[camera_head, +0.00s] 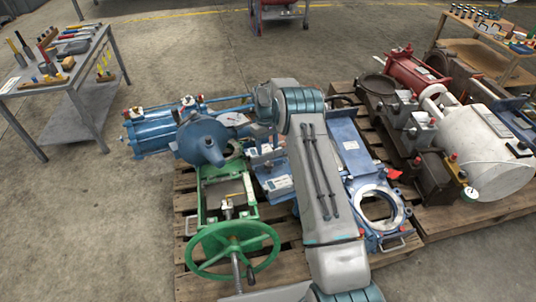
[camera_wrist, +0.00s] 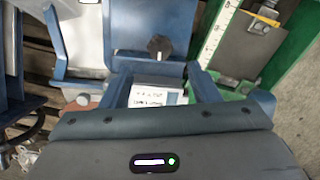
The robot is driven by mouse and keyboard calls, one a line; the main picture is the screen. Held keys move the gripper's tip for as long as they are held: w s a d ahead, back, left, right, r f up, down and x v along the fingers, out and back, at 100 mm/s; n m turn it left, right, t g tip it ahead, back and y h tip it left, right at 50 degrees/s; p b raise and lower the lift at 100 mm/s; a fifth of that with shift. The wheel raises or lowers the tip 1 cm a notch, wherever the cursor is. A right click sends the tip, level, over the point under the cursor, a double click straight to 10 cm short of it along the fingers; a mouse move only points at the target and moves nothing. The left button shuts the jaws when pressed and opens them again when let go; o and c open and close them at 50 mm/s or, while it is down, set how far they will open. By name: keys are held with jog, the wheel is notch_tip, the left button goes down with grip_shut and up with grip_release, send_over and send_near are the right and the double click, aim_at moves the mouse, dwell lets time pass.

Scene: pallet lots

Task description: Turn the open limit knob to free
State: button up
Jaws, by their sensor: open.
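A small dark knob (camera_wrist: 159,46) stands on a blue housing (camera_wrist: 127,28) in the upper middle of the wrist view. Its pointer setting is too small to read. A white label (camera_wrist: 158,97) with red and dark print sits just below it in the picture. My gripper (camera_wrist: 159,70) shows in the wrist view as a dark body along the bottom, with two prongs reaching up on either side of the label. It is open and holds nothing; the knob appears ahead of the prongs, apart from them. In the head view my arm hides much of this area.
A green frame with a green handwheel (camera_head: 232,250) stands on the near pallet (camera_head: 190,258), beside a blue actuator (camera_head: 205,142). A blue plate with a round opening (camera_head: 348,150) lies right of my arm. Another loaded pallet is farther right. A tool table (camera_head: 45,85) stands left, with open floor around.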

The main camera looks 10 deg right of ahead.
notch_tip(320, 180, up, 6)
jog(key=w+p, duration=0.1)
jog(key=shift+a, duration=0.1)
dwell(0.4)
jog(key=s+r+m+t+p, duration=0.1)
jog(key=s+r+p, duration=0.4)
jog(key=r, duration=0.7)
jog(key=s+r+p, duration=0.5)
jog(key=r, duration=0.7)
jog(key=s+r+m+t+p, duration=0.1)
jog(key=s+r+p, duration=0.35)
jog(key=r, duration=0.75)
jog(key=s+r+m+t+p, duration=0.1)
jog(key=s+r+p, duration=0.5)
jog(key=s, duration=0.7)
jog(key=s+r+m+t+p, duration=0.1)
jog(key=s+r+p, duration=0.6)
jog(key=s+r, duration=0.3)
jog(key=s, duration=0.3)
jog(key=shift+s+d+r+m+t+p, duration=0.2)
jog(key=shift+s+r+m+t+p, duration=0.1)
jog(key=shift+s, duration=0.05)
